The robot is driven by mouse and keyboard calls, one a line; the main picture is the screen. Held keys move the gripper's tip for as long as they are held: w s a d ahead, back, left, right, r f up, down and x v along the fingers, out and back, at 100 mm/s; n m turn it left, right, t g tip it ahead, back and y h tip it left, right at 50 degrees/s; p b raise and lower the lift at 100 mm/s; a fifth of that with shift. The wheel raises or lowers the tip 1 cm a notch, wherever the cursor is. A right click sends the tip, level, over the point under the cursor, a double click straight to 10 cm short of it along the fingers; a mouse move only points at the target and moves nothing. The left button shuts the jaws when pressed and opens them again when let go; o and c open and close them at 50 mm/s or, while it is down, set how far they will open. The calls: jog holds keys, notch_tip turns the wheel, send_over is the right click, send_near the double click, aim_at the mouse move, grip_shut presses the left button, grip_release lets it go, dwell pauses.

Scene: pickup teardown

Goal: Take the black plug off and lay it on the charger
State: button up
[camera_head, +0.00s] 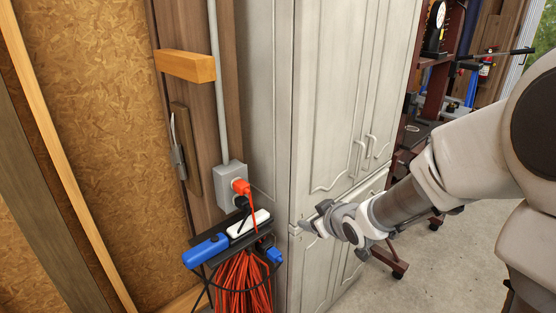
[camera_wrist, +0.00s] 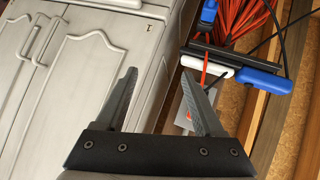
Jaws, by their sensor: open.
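The black plug (camera_head: 242,203) sits at the lower part of the grey outlet box (camera_head: 226,186), just below an orange plug, in the head view. A long blue and white body (camera_head: 206,250), which looks like the charger, lies on a small dark shelf below the outlet. It also shows in the wrist view (camera_wrist: 263,80). I cannot tell if its white part is a separate piece. My gripper (camera_head: 303,222) is open and empty, to the right of the shelf and in front of the cabinet. In the wrist view my gripper's fingers (camera_wrist: 160,73) are spread; the black plug is not clear there.
An orange plug (camera_head: 240,186) is in the outlet, with its cord hanging down. A coil of orange cord (camera_head: 243,284) hangs under the shelf. A blue connector (camera_head: 273,255) hangs at the shelf's right end. The pale cabinet (camera_head: 335,100) stands close behind my gripper.

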jog(key=w+a+f+n+y, duration=0.1)
jog(key=w+a+f+y, duration=0.1)
jog(key=a+f+y, duration=0.4)
jog(key=t+y+b, duration=0.2)
jog(key=y, duration=0.1)
send_near(247, 206)
jog(key=x, duration=0.2)
jog(key=shift+s+d+f, duration=0.1)
jog(key=shift+d+f, duration=0.05)
jog(key=x, duration=0.7)
jog(key=shift+b, duration=0.4)
jog(key=shift+x, duration=1)
jog(key=shift+b, duration=0.95)
